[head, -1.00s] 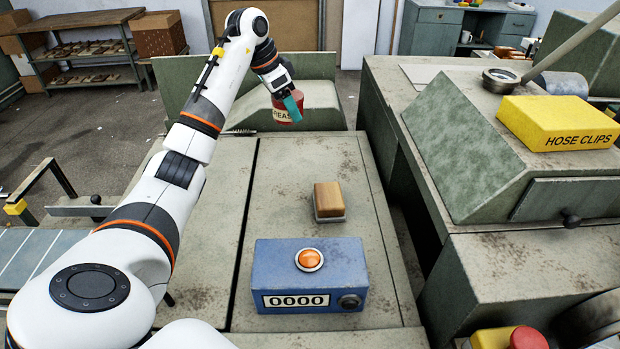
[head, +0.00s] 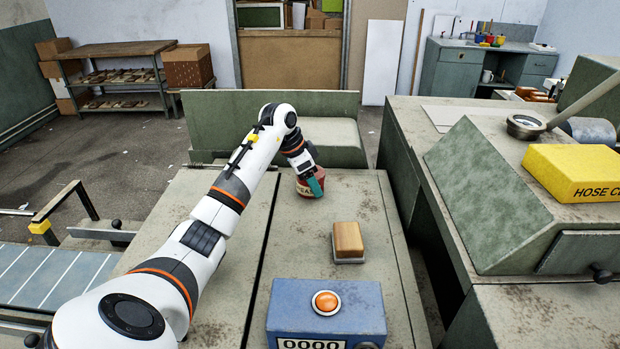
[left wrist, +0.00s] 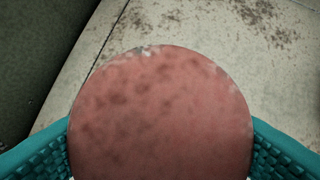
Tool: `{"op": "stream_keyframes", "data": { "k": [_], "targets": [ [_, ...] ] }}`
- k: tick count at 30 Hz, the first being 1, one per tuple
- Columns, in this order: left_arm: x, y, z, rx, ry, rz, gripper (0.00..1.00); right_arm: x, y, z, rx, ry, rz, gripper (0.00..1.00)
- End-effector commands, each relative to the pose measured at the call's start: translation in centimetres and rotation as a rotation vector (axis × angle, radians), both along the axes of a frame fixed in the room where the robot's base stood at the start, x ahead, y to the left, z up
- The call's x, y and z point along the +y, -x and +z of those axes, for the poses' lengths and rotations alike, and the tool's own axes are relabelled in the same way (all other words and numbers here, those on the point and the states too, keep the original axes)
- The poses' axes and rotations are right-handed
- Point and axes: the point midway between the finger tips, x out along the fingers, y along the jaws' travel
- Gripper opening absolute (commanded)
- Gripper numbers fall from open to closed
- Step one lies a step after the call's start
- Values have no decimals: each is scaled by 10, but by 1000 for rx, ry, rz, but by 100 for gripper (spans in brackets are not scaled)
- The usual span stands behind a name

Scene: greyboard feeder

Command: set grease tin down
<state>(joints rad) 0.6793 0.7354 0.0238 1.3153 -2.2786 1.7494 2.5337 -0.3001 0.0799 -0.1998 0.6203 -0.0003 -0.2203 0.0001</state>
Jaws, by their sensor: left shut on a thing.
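The grease tin (head: 304,188) is red with a pale label, at the far end of the grey machine top (head: 352,213). My left gripper (head: 316,182) is shut on it, with a teal finger on its near right side. In the left wrist view the tin's round, worn red top (left wrist: 160,115) fills the middle, between the two teal fingers of my left gripper (left wrist: 160,150). The tin looks upright and at or very near the surface; I cannot tell whether its base touches. My right gripper is not in view.
A wooden block-like brush (head: 348,240) lies nearer on the same top. A blue counter box (head: 326,312) with an orange button stands in front of it. A yellow hose clips box (head: 580,172) sits on the right-hand machine. Bare surface lies right of the tin.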

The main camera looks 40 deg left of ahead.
Motion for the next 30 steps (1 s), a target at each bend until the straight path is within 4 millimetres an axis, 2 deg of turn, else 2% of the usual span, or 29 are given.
{"op": "stream_keyframes", "data": {
  "k": [4, 5, 9, 20, 23, 30],
  "targets": [
    [0, 0, 0, 0, -1, 0, 37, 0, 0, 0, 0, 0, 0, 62],
    [0, 0, -1, 1, 0, 0, 67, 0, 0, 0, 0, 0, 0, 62],
    [0, 0, -1, 1, 0, 0, 88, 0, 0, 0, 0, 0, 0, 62],
    [1, 1, 5, -2, -1, 1, 88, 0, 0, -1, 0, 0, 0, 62],
    [5, 6, 18, -3, -3, 3, 88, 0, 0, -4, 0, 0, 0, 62],
    [13, 23, 66, -5, -3, 1, 88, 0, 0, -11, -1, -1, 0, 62]
  ]
}}
